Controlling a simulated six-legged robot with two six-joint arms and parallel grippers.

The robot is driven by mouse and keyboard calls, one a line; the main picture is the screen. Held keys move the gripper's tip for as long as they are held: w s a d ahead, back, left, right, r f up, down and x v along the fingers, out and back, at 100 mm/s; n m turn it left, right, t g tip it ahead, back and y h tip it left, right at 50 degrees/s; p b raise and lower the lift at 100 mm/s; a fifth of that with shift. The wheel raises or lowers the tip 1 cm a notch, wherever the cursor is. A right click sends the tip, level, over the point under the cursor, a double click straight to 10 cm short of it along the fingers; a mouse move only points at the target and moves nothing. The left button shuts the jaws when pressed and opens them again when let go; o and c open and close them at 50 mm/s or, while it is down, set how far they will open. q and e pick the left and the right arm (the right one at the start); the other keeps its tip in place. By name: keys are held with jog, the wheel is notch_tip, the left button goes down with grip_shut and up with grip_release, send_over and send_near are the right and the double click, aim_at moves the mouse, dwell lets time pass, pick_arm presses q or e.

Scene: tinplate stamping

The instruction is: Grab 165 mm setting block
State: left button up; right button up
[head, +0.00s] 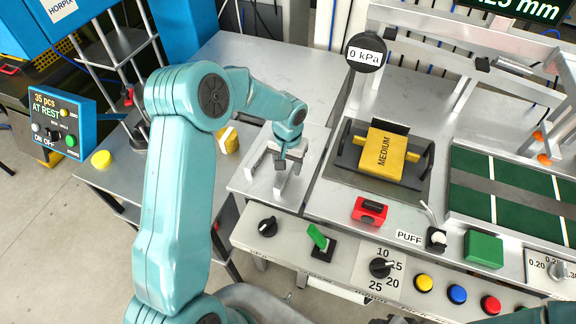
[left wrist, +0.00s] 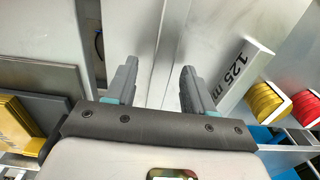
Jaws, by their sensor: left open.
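My left gripper (head: 281,164) is over the pale metal plate left of the yellow MEDIUM block in the head view, pointing down. In the left wrist view its two grey fingers (left wrist: 158,86) are apart, with pale metal surfaces seen between and beyond them. A white block marked "125 m", its label cut off, (left wrist: 246,72) lies to the right of the fingers there, apart from the gap. I cannot make out a block marked 165 in either view. My right gripper is not in view.
The yellow MEDIUM block (head: 383,154) sits in a dark holder. A red-and-black switch (head: 369,210), a green lever (head: 317,237) and a knob (head: 381,267) are at the front. Yellow (left wrist: 266,99) and red (left wrist: 306,107) rounded things stand at the right in the wrist view.

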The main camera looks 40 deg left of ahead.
pick_arm(q)
jog(key=shift+w+a+f, duration=0.15)
jog(key=shift+w+f, duration=0.05)
jog(key=shift+f, duration=0.25)
jog(key=shift+w+a+f, duration=0.1)
jog(key=shift+w+f, duration=0.05)
jog(key=shift+f, duration=0.3)
jog(key=shift+s+d+r, duration=0.2)
jog(key=shift+s+r, duration=0.05)
jog(key=c, duration=0.5)
grip_shut()
